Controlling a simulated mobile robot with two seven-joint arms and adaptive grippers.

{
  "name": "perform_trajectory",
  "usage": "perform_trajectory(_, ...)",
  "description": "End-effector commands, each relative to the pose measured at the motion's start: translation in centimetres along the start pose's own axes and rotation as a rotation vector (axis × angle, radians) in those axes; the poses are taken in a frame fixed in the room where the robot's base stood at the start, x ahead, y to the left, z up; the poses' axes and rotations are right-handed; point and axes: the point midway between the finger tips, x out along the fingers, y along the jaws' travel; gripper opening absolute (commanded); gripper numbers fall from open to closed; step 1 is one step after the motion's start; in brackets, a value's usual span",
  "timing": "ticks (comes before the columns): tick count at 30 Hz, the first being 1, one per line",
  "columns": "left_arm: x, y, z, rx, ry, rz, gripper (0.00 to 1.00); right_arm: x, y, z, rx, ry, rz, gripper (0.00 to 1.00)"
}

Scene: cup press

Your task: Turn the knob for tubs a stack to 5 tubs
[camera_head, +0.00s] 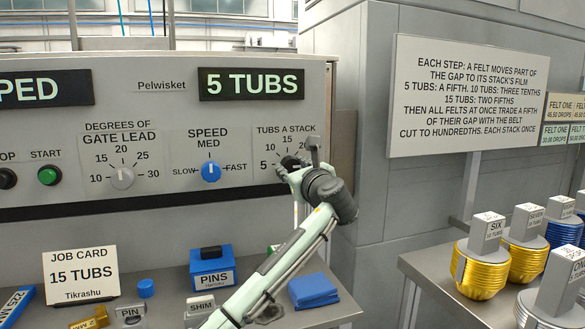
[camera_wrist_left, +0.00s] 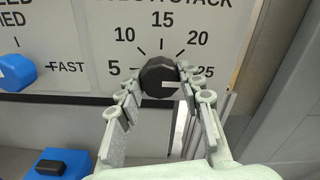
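The black tubs-a-stack knob (camera_wrist_left: 159,77) sits on the grey panel, under a scale marked 5, 10, 15, 20 and 25 in the left wrist view. My left gripper (camera_wrist_left: 160,80) has a finger on each side of it and appears shut on it. A small pale mark shows on the knob's face, but I cannot tell which number its pointer faces. In the head view my left gripper (camera_head: 293,166) covers most of the knob and the right part of its scale. The display (camera_head: 251,84) above reads 5 TUBS. My right gripper is not in view.
The blue speed knob (camera_head: 211,172) and grey gate lead knob (camera_head: 122,178) sit to the left. A job card (camera_head: 80,275) reads 15 TUBS. A blue pins box (camera_head: 212,268) stands below the panel. A wall sign (camera_head: 470,95) and weighted stacks (camera_head: 483,275) are at right.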

Motion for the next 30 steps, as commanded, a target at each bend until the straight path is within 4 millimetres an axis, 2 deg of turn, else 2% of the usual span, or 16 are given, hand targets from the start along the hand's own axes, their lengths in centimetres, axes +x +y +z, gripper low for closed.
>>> perform_trajectory(1, -0.01, 0.0, -0.02, 0.0, 0.0, 0.0, 0.21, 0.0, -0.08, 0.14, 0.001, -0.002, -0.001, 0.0)
perform_trajectory(4, -0.02, 0.01, -0.03, 0.0, 0.0, 0.0, 0.09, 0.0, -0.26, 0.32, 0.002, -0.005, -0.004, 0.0)
perform_trajectory(5, -0.02, 0.0, -0.03, 0.0, 0.0, 0.0, 0.07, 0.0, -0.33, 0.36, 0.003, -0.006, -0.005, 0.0)
perform_trajectory(17, -0.07, -0.02, -0.12, -0.089, 0.002, 0.0, 0.07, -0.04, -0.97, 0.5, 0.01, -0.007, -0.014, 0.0)
perform_trajectory(25, -0.07, 0.01, -0.15, -0.299, 0.003, 0.001, 0.07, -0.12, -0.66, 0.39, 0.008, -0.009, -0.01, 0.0)
perform_trajectory(30, -0.09, -0.01, -0.21, -0.462, 0.003, 0.0, 0.07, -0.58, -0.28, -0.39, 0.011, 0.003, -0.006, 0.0)
